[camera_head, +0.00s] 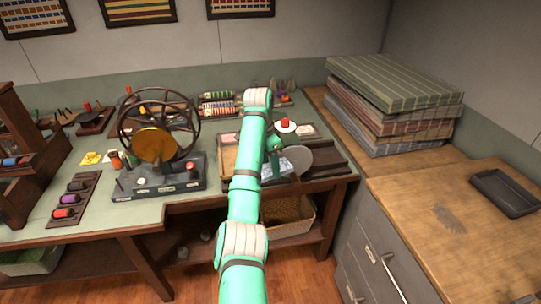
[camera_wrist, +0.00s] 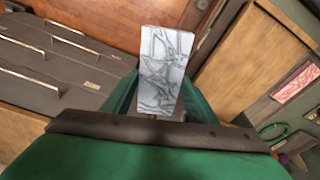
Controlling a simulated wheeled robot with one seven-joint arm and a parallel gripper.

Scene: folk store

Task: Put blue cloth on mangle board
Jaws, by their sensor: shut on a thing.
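The blue cloth (camera_wrist: 166,68) is a pale blue-white piece with dark line patterns. My gripper (camera_wrist: 160,95) is shut on it in the wrist view, with a green finger on either side. In the head view the cloth (camera_head: 277,169) shows as a pale patch below my gripper (camera_head: 273,158), partly hidden by my arm. A long dark wooden board (camera_head: 335,162), which may be the mangle board, lies at the right end of the green-topped table. I cannot tell whether the cloth touches anything beneath it.
A grey round disc (camera_head: 298,157) is right of my gripper. A white dish with a red top (camera_head: 286,125) stands behind. A spoked wheel device (camera_head: 155,140) is left. Striped folded cloths (camera_head: 395,100) are stacked on the right counter. A pink cloth (camera_wrist: 298,83) shows in the wrist view.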

